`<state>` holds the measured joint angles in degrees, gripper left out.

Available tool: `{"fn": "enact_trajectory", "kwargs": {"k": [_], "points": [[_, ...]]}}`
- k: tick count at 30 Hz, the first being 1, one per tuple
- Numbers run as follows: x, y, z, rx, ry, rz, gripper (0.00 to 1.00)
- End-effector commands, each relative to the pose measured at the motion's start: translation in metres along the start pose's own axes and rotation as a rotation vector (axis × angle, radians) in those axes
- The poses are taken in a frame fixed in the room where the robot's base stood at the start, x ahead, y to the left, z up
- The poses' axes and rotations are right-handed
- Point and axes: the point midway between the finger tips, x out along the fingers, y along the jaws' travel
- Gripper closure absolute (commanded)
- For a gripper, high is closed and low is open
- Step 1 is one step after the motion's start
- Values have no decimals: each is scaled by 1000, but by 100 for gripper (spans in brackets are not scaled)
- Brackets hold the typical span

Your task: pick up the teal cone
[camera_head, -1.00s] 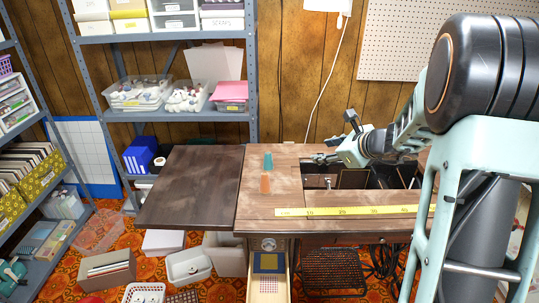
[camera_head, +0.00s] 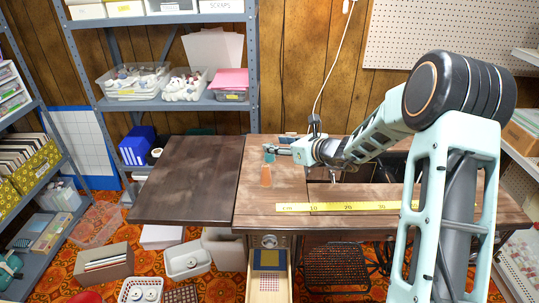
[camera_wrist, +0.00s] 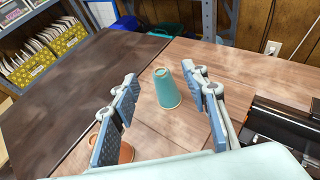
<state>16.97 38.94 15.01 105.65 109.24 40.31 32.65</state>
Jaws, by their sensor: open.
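The teal cone (camera_head: 269,157) stands upright, narrow end up, near the back of the wooden sewing table. In the wrist view the teal cone (camera_wrist: 167,90) shows between my two finger pads. My gripper (camera_head: 277,149) is open and reaches in from the right, beside the cone in the head view. In the wrist view my gripper (camera_wrist: 160,76) has its fingers apart on either side of the cone, with nothing clamped; whether a pad touches it is hard to tell. Part of the cone is hidden by my gripper in the head view.
An orange cone (camera_head: 266,176) stands just in front of the teal one; it is partly behind my left finger in the wrist view (camera_wrist: 126,153). A yellow ruler strip (camera_head: 330,207) lies along the front. The dark side leaf (camera_head: 185,180) is clear. An open drawer (camera_head: 270,280) juts out below.

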Motion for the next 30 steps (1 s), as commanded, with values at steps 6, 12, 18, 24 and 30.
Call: {"fn": "enact_trajectory", "kwargs": {"k": [6, 12, 18, 24, 30], "points": [[35, 1, -2, -1, 0, 3, 58], [44, 0, -1, 0, 1, 1, 58], [44, 0, -1, 0, 1, 1, 64], [44, 0, -1, 0, 1, 1, 86], [44, 0, -1, 0, 1, 1, 100]]}}
